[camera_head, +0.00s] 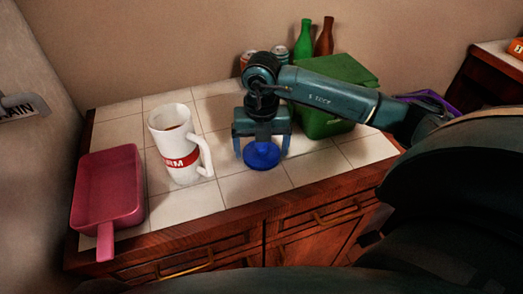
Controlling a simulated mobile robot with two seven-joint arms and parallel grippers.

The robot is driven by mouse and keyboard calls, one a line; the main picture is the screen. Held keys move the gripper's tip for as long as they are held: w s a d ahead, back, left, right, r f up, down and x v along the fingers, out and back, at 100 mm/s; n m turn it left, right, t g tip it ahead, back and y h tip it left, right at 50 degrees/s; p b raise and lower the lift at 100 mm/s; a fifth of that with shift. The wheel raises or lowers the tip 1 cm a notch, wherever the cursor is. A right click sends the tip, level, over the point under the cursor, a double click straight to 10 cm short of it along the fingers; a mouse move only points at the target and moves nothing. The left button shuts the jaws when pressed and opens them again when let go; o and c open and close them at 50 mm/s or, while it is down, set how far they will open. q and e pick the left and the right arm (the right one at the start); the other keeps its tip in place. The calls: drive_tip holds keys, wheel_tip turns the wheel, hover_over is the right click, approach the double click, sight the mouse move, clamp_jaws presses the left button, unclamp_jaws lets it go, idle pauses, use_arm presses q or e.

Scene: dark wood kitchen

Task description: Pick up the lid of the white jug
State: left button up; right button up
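The white jug (178,163) stands upright on the tiled counter, left of centre, with a red label band and its handle toward the right. Its top is open and the inside looks brownish. A round blue lid (262,158) lies to the right of the jug, at or just above the tiles. My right gripper (262,152) points down over the blue lid, with its fingers spread apart on either side of it. I see no clear grip on the lid; whether the fingers touch it is hard to tell. My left gripper is not in view.
A pink pan-like tray (108,190) with a handle lies at the counter's left end. A green box (335,118) stands behind my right arm. Cans (280,54), a green bottle (304,42) and a brown bottle (324,40) stand at the back. Tiles before the lid are clear.

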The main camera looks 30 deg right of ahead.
drive_tip(key=c, duration=0.6)
drive_tip(key=shift+r, duration=0.15)
